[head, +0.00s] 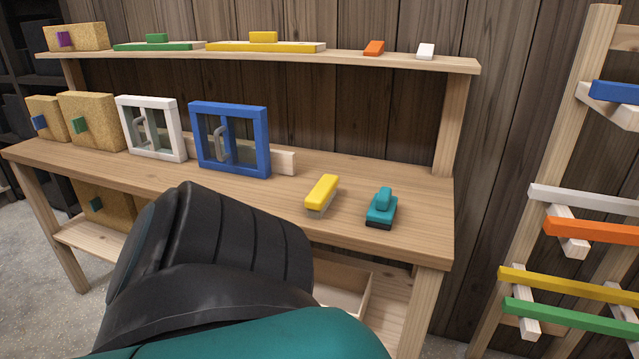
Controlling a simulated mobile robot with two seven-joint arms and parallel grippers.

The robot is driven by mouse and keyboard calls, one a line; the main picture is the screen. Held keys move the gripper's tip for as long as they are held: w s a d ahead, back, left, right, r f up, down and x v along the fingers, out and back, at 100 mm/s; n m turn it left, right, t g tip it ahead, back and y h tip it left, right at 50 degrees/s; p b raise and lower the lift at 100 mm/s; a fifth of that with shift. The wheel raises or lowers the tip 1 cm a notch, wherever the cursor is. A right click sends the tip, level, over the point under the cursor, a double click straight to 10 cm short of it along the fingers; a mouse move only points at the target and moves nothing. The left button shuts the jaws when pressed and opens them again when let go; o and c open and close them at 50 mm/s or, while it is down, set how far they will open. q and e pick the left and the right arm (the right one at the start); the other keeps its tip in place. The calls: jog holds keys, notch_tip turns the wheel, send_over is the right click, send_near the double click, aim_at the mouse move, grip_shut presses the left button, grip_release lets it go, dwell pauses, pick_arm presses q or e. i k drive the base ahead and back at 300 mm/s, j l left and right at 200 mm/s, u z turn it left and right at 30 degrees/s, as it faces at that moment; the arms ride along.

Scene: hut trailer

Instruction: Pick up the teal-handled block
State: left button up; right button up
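The teal-handled block (382,206) sits on the wooden workbench (430,190) near its right front corner. It has a teal body with a raised teal grip on top and a dark base. It stands upright with nothing touching it. Neither of my grippers shows in the head view. A large black and teal part of my own body fills the lower middle and hides part of the bench's front edge.
A yellow-topped block (321,193) stands just left of the teal one. A blue-framed window (262,140), a white-framed window (180,130) and cork boxes (98,108) stand farther left. An upper shelf (350,62) overhangs the back. A rack with coloured bars (590,232) is at right.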

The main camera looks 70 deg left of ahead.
aim_at(381, 214)
jog(key=u, duration=1.5)
